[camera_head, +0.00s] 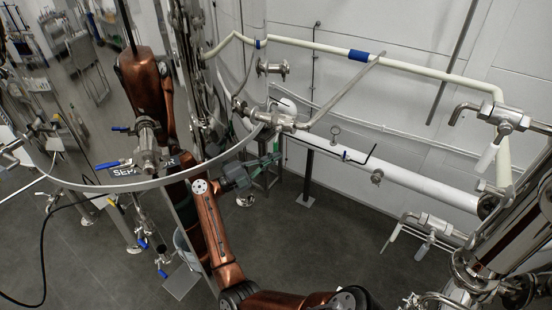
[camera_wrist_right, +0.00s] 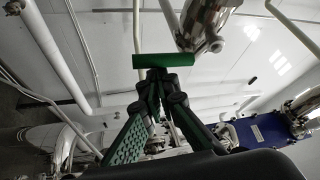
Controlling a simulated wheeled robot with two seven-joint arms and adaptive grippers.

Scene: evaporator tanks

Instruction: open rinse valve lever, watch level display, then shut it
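My right gripper (camera_head: 275,152), with green parts, hangs in front of the white wall, below the crossing metal pipe fitting (camera_head: 276,119). In the right wrist view its green fingers (camera_wrist_right: 163,80) come together at the tips. A green bar lies across them; whether it is part of the gripper or a separate thing I cannot tell. Blue-handled valve levers show on the left, one at the steel fitting (camera_head: 112,165) and another above it (camera_head: 120,128). The gripper is apart from both. I cannot tell which lever is the rinse valve's. No level display is recognisable. My left gripper is not identifiable.
A polished tank (camera_head: 65,110) with reflections fills the left. A thick white pipe (camera_head: 420,187) runs along the wall. Steel valves and a vessel (camera_head: 505,240) crowd the right. A blue plate (camera_wrist_right: 265,130) shows in the right wrist view. Dark floor (camera_head: 330,245) lies open at centre.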

